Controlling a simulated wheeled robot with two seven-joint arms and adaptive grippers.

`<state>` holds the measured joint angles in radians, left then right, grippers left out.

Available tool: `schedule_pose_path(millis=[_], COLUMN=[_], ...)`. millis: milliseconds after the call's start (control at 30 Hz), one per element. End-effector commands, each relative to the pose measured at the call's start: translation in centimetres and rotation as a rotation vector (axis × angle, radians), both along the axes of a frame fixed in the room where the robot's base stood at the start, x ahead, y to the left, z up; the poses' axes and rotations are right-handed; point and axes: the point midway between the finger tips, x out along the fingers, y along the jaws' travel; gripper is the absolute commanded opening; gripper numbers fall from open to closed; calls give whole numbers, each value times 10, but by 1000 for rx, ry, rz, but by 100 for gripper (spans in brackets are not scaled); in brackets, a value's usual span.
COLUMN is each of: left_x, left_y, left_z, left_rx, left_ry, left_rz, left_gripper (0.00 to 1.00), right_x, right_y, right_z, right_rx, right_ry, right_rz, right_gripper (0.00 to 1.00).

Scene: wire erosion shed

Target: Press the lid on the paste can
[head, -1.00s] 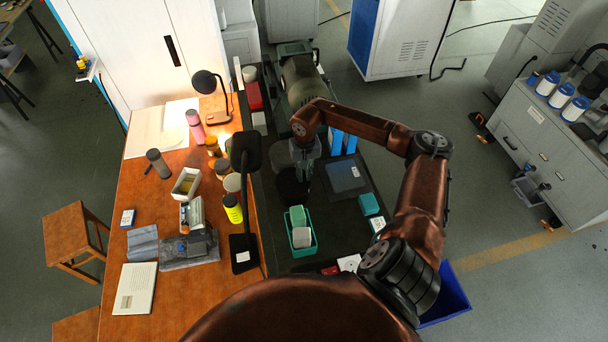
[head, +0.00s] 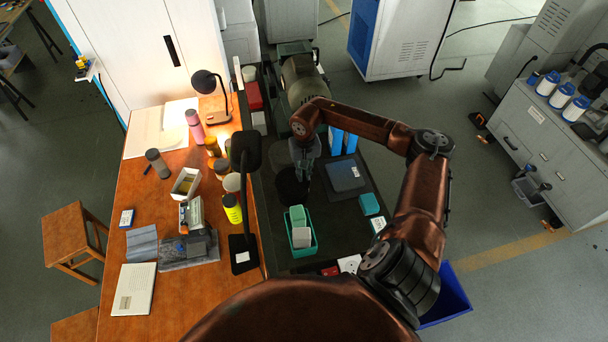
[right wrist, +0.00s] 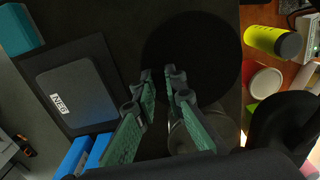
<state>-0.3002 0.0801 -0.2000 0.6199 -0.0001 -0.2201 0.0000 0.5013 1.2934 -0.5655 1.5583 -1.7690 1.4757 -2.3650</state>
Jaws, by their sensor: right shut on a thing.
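My right gripper (head: 304,168) points down over the dark bench, at the edge of a black round disc (head: 290,188). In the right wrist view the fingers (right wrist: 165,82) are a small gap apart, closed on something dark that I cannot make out. The black disc (right wrist: 195,45) lies beyond the fingertips there; whether it is the lid, I cannot tell. A greyish round thing (right wrist: 184,140) shows partly behind one finger; I cannot tell if it is the paste can. No lid or can is clearly recognisable. My left gripper is not in view.
A dark flat panel (head: 346,175) and blue upright boxes (head: 350,142) stand right of the gripper. A teal tray (head: 314,246) lies nearer. A black lamp-like stand (head: 246,150) rises at the left, beside the yellow bottle (head: 232,209). A motor-like machine (head: 301,82) stands behind.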

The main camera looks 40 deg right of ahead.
Motion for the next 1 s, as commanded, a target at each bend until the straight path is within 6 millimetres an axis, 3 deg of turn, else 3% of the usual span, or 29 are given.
schedule_pose_path(millis=[467,500,700,1000], left_x=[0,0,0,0], left_y=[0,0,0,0], left_z=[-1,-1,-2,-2], left_rx=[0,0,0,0], left_ry=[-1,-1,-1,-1], left_rz=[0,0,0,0], left_gripper=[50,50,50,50], right_x=[0,0,0,0], right_y=[0,0,0,0], right_z=[0,0,0,0], right_rx=[0,0,0,0], right_ry=[0,0,0,1], right_rz=[0,0,0,0], right_gripper=[0,13,27,34])
